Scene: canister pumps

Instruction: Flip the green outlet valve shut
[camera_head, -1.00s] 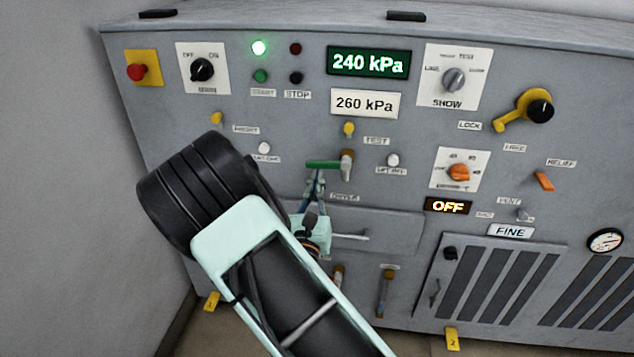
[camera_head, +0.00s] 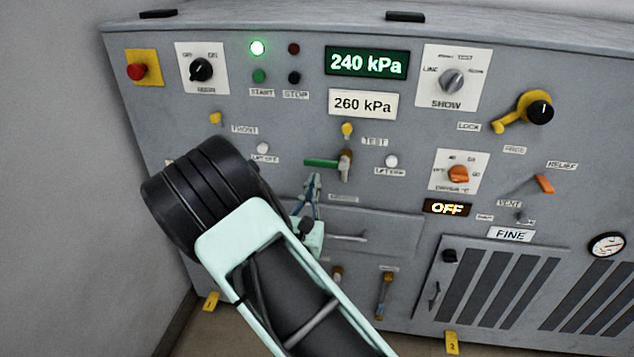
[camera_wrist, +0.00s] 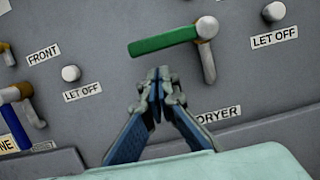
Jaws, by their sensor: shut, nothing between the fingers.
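The green outlet valve handle (camera_head: 322,163) points left from its brass-topped stub on the grey panel, roughly level. It also shows in the wrist view (camera_wrist: 163,41), running left and slightly down from the pivot (camera_wrist: 207,28), with a grey pipe below the pivot. My gripper (camera_wrist: 157,76) is shut and empty, its fingertips just below the green handle in the picture with a small gap. In the head view my gripper (camera_head: 314,180) is just below the handle, partly behind my arm.
White LET OFF buttons (camera_wrist: 71,73) and (camera_wrist: 274,11) flank the valve. A DRYER label (camera_wrist: 219,114) sits below it. A yellow knob (camera_head: 347,130) is above. The display (camera_head: 367,63) reads 240 kPa, the plate (camera_head: 362,103) 260 kPa. A drawer-like panel (camera_head: 395,232) lies below.

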